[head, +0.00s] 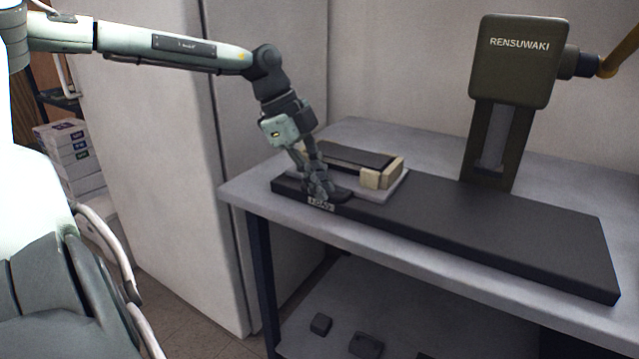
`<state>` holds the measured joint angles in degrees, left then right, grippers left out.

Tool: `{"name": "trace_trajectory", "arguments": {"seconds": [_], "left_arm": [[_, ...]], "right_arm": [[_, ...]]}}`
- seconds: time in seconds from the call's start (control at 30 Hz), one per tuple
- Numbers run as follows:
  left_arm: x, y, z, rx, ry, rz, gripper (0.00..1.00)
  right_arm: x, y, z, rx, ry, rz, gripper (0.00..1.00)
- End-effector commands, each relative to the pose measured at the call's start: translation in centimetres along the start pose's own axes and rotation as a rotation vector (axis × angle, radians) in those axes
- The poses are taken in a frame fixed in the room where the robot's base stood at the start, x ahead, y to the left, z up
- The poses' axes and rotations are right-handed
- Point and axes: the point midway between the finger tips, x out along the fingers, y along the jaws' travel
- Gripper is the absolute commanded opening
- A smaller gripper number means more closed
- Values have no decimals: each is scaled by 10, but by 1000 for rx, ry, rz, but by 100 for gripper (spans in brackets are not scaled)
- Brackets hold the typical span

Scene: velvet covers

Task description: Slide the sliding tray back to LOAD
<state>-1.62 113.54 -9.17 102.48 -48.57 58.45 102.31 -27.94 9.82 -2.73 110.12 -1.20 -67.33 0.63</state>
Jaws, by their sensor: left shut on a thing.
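The sliding tray (392,191) is a light grey plate at the left end of a long black base (455,222) on the table. It carries a dark flat piece (352,157) with cream blocks (380,177) at its side. A small label reading LOAD (321,205) is on the base's front edge, right by the tray. My left gripper (325,192) reaches down at the tray's near left side and is shut on it. The fingers hide the exact part gripped. My right gripper is out of view.
A dark green press head marked RENSUWAKI (514,60) stands on a column behind the base's right part. The base's middle and right are bare. A white cabinet (150,130) stands left of the grey table (262,196). Small dark blocks (366,345) lie on the lower shelf.

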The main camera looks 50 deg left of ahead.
Motion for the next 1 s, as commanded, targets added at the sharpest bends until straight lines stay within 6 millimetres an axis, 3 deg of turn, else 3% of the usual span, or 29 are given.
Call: {"name": "trace_trajectory", "arguments": {"seconds": [0.47,0.5,0.63,1.0], "left_arm": [[-2,-1,4,-2,-10,-2,0],[-2,-1,4,-2,-10,-2,16],[-1,-1,3,-1,-7,-2,32],[-6,-1,2,-1,-5,-3,33]], "right_arm": [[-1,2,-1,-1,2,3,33],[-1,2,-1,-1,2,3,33],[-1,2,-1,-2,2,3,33],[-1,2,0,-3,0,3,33]]}}
